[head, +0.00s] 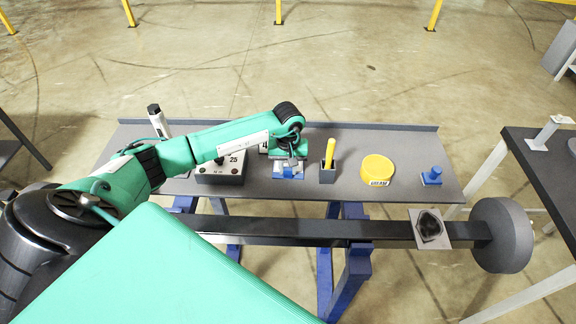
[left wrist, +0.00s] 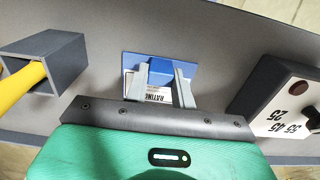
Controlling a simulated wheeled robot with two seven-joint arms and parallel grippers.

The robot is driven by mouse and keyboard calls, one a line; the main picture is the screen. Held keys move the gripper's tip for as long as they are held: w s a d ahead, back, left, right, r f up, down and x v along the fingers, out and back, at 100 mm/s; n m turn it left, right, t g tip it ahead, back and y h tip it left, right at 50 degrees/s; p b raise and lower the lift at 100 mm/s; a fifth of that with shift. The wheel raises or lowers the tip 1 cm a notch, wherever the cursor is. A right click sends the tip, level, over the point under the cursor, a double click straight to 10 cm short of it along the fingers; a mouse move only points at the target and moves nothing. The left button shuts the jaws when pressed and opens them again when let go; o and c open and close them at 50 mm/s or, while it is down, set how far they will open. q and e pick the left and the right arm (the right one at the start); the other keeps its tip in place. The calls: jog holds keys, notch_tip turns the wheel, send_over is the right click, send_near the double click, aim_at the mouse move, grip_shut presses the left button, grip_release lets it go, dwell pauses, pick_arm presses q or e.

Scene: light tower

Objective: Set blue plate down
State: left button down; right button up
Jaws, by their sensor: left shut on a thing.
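The blue plate (head: 288,175) is at the middle of the grey table, under my left gripper (head: 290,164). It bears a white label with dark print and a raised blue block on top. In the left wrist view the plate (left wrist: 184,68) lies flat on or very close to the grey surface; I cannot tell whether it touches. My left gripper (left wrist: 160,88) is shut on the raised blue block, with one grey finger on each side. The gripper covers part of the plate. My right gripper is not in view.
A grey box marked 25 (head: 222,170) stands left of the plate. A grey holder (head: 327,175) with a yellow handle (head: 330,150) stands close right. Farther right are a yellow round tub (head: 377,169) and a small blue piece (head: 432,176). The table (head: 411,189) has bare room between them.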

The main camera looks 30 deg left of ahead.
pick_arm(q)
jog(key=shift+f, duration=0.15)
jog(key=c, duration=1.4)
grip_release()
jog(key=shift+o, duration=1.2)
